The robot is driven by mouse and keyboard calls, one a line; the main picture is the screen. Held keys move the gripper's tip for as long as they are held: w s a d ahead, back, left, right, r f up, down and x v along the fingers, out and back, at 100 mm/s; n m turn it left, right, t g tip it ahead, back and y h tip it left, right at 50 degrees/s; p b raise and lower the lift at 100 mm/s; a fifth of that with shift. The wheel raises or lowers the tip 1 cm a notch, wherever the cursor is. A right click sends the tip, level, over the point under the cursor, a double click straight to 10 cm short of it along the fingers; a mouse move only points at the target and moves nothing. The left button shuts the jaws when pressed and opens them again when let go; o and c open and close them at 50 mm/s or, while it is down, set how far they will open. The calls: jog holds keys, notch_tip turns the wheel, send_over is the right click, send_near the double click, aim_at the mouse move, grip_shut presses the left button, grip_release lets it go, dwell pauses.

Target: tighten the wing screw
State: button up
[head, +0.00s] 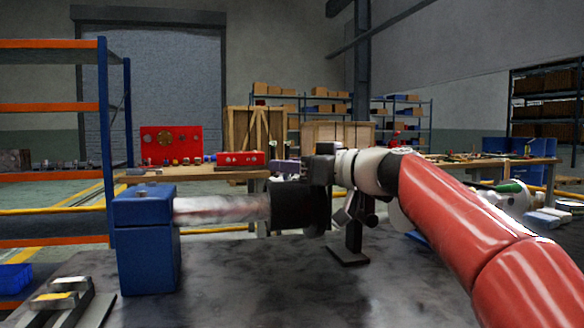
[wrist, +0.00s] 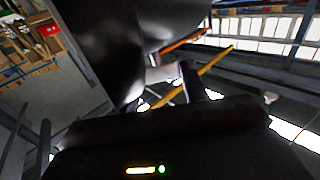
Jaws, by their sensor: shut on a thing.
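A blue block (head: 146,240) stands on the dark bench at the left in the head view. A pale metal cylinder (head: 222,209) runs right from it into a black round part (head: 298,209). My gripper (head: 318,174) is at the right end of this black part, at the tip of my red arm. In the wrist view my gripper (wrist: 170,76) is shut on a small grey piece that looks like the wing screw (wrist: 162,73). Its wings are mostly hidden and dark. A large dark rounded surface (wrist: 128,45) lies close beside the fingers.
The bench top (head: 240,285) is bare in front. A metal fixture (head: 65,302) sits at its front left corner. A dark stand (head: 351,248) is under my wrist. An orange and blue rack (head: 60,109) is at the left; further tables and crates are behind.

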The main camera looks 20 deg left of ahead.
jog(key=m+t+b, duration=0.1)
jog(key=t+h+b, duration=0.1)
jog(key=shift+s+a+f+m+t, duration=0.1)
jog(key=shift+s+f+m+t, duration=0.1)
jog(key=shift+f+m+t, duration=0.15)
jog(key=m+t+h, duration=0.2)
jog(key=t, duration=0.1)
jog(key=shift+s+a+r+m, duration=0.1)
jog(key=shift+r+m, duration=0.15)
jog(key=shift+r, duration=0.1)
jog(key=shift+r+m+t+h+p, duration=0.1)
jog(key=shift+m+t+h+p, duration=0.5)
jog(key=shift+h, duration=0.1)
jog(key=m+t+h+p, duration=0.1)
jog(key=p, duration=0.2)
jog(key=shift+r+h+p, duration=0.15)
jog(key=shift+h+p, duration=0.15)
jog(key=shift+p, duration=0.05)
jog(key=shift+m+t+p, duration=0.3)
jog(key=shift+t+p, duration=0.05)
jog(key=shift+p, duration=0.25)
jog(key=shift+h+p, duration=0.4)
jog(key=shift+f+m+t+p, duration=0.3)
jog(key=shift+f+t+p, duration=0.1)
jog(key=shift+p, duration=0.25)
